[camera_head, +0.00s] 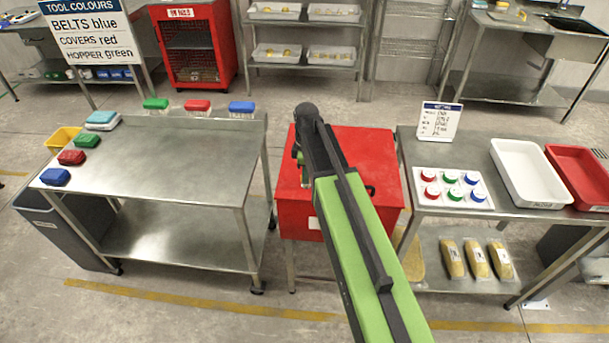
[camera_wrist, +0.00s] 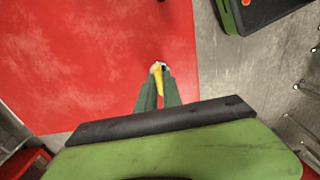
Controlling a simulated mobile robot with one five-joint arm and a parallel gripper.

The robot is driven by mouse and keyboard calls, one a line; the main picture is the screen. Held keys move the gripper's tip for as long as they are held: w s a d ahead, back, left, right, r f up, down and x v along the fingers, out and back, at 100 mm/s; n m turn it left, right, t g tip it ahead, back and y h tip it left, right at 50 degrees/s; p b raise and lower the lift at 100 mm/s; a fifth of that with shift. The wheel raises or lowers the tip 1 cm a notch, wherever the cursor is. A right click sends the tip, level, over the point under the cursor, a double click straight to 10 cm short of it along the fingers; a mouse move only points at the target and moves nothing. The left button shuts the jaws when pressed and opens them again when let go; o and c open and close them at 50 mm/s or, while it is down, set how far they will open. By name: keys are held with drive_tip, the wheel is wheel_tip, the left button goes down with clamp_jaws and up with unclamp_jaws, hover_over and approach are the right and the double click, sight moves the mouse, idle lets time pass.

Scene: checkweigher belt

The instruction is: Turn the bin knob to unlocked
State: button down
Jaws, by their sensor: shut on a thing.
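The red bin (camera_head: 372,148) stands between two steel tables in the head view, and my arm covers its middle. Its red surface (camera_wrist: 95,60) fills much of the upper left of the wrist view. In the wrist view my gripper (camera_wrist: 158,72) is shut on a narrow yellow piece, seemingly the bin knob (camera_wrist: 158,83), near the right edge of the red surface. The fingers hide most of the knob, and I cannot tell its setting. In the head view the knob and fingertips are hidden behind my arm.
The left steel table (camera_head: 190,150) holds colored blocks along its edges. The right table (camera_head: 465,155) carries a pad of colored knobs (camera_head: 452,187), a white tray (camera_head: 530,172), a red tray (camera_head: 583,178) and a small sign (camera_head: 439,121). Grey floor lies in front.

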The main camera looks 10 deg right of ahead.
drive_tip(key=shift+w+d, duration=0.1)
drive_tip(key=c, duration=1.5)
unclamp_jaws()
drive_tip(key=shift+r+p, duration=0.45)
wheel_tip(320, 180, up, 16)
drive_tip(key=p, duration=1.6)
drive_tip(key=shift+r, duration=0.25)
drive_tip(key=shift+f, duration=0.1)
